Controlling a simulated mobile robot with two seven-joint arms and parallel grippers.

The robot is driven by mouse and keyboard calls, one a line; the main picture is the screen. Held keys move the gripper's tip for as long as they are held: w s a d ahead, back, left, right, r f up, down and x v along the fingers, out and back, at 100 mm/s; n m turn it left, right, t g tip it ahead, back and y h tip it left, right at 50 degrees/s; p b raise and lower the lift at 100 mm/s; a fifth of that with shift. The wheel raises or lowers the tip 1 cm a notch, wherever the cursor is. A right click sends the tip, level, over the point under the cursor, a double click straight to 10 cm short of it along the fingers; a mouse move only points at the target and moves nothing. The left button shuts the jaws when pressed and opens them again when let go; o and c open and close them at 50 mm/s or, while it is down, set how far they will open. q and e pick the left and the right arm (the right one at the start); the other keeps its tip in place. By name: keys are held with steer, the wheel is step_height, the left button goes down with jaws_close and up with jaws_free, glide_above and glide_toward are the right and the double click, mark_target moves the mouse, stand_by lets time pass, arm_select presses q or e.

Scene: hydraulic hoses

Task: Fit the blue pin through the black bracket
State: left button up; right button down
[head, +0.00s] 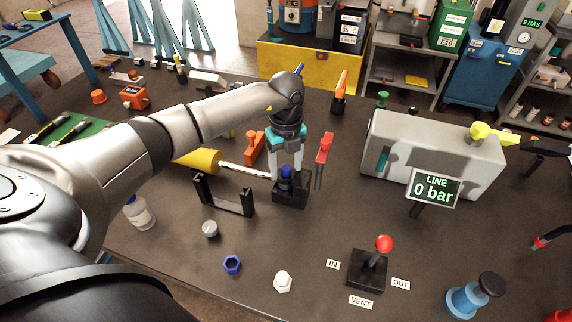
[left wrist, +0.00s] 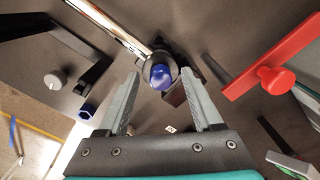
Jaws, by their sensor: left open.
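The blue pin (head: 286,171) stands upright at the black bracket (head: 291,197), its blue head on top of a dark part. The head also shows in the left wrist view (left wrist: 160,76). How deep the pin sits cannot be seen. The silver rod of the yellow cylinder (head: 199,160) reaches to the bracket. My left gripper (head: 286,175) points down over the bracket, open, with one finger on each side of the pin. In the left wrist view gaps show between the fingers and the blue head. My right gripper is not in view.
A black U-shaped stand (head: 224,205) is left of the bracket, and a red-handled tool (head: 323,150) stands close right. A grey housing (head: 433,150), a pressure display (head: 432,188) and a red-knobbed lever (head: 383,243) are further right. Small caps lie in front.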

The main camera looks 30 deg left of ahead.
mark_target(286, 168)
arm_select(q)
step_height(286, 168, up, 15)
steer(key=shift+r, duration=0.15)
stand_by(0.8)
